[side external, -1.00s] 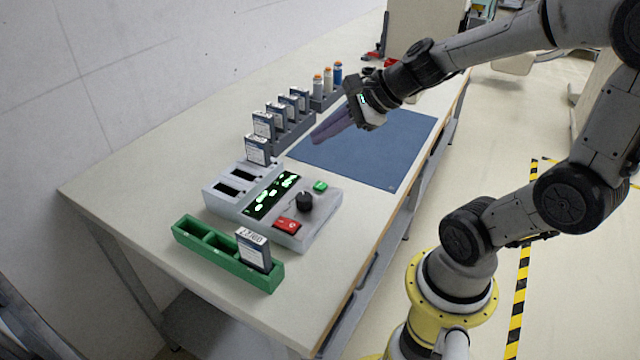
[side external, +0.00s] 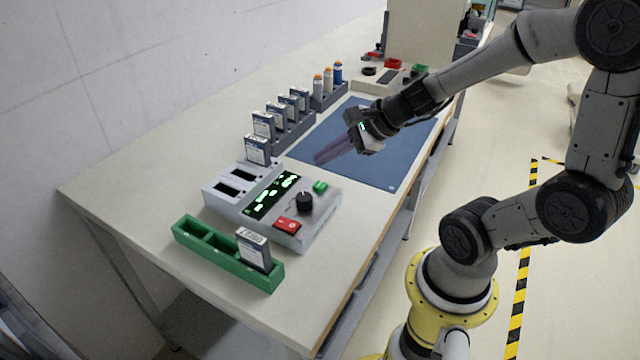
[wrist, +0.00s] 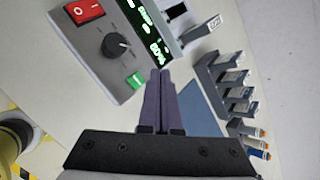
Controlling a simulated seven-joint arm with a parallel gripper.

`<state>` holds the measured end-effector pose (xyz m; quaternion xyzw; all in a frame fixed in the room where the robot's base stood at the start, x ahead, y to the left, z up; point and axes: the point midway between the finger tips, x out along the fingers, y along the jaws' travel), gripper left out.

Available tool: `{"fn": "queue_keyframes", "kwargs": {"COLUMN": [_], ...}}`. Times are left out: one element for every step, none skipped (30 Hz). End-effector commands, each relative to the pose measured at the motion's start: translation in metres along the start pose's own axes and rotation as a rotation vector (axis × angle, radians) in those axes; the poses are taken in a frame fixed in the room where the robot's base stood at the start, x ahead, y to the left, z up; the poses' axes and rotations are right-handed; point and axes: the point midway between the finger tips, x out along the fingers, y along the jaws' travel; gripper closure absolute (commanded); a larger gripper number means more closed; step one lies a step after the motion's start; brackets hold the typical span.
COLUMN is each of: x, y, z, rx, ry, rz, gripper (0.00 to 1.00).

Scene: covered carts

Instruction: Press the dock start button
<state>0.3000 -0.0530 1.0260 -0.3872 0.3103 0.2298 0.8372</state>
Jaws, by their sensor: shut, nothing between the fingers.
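The dock (side external: 325,211) is a light grey box with a lit green display, a black knob (side external: 304,202), a red switch (side external: 287,224) and a green button (side external: 320,187). The green button also shows in the wrist view (wrist: 136,81), just left of my fingertips. My gripper (side external: 318,159) is shut and empty, its purple fingers together. It is above the blue mat (side external: 372,158), behind the dock and apart from the button. In the wrist view my fingertips (wrist: 161,72) point toward the dock's edge.
A green holder (side external: 190,238) with one upright drive (side external: 254,250) stands in front of the dock. Another drive (side external: 257,149) sits upright in the dock's slotted part. A grey rack (side external: 292,132) of drives and several small bottles (side external: 328,80) stand behind. The blue mat is clear.

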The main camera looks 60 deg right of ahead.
Motion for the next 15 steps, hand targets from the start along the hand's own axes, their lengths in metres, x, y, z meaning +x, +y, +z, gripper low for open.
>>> {"fn": "queue_keyframes", "kwargs": {"x": [0.005,0.007,0.01,0.012,0.014,0.017,0.018,0.019,0.021,0.022,0.023,0.024,0.024,0.024,0.025], "y": [0.004,0.006,0.007,0.009,0.011,0.012,0.013,0.014,0.015,0.016,0.016,0.017,0.017,0.017,0.018], "z": [-0.004,-0.005,-0.007,-0.009,-0.01,-0.012,-0.013,-0.014,-0.015,-0.016,-0.017,-0.017,-0.017,-0.018,-0.018], "rx": [0.002,0.001,0.0,0.001,0.0,0.0,0.0,0.0,-0.001,0.0,-0.001,-0.002,-0.002,-0.002,-0.001], "ry": [0.001,0.001,0.0,-0.001,-0.001,-0.001,-0.001,-0.001,-0.001,-0.001,0.0,0.0,0.0,0.0,0.0], "rz": [0.001,0.001,0.001,0.001,0.001,0.0,0.0,0.0,-0.001,-0.001,-0.001,-0.001,-0.002,-0.002,-0.002], "gripper": [1.0,1.0,1.0,1.0,1.0,1.0,1.0,1.0,1.0,1.0,1.0,1.0,1.0,1.0,1.0]}}
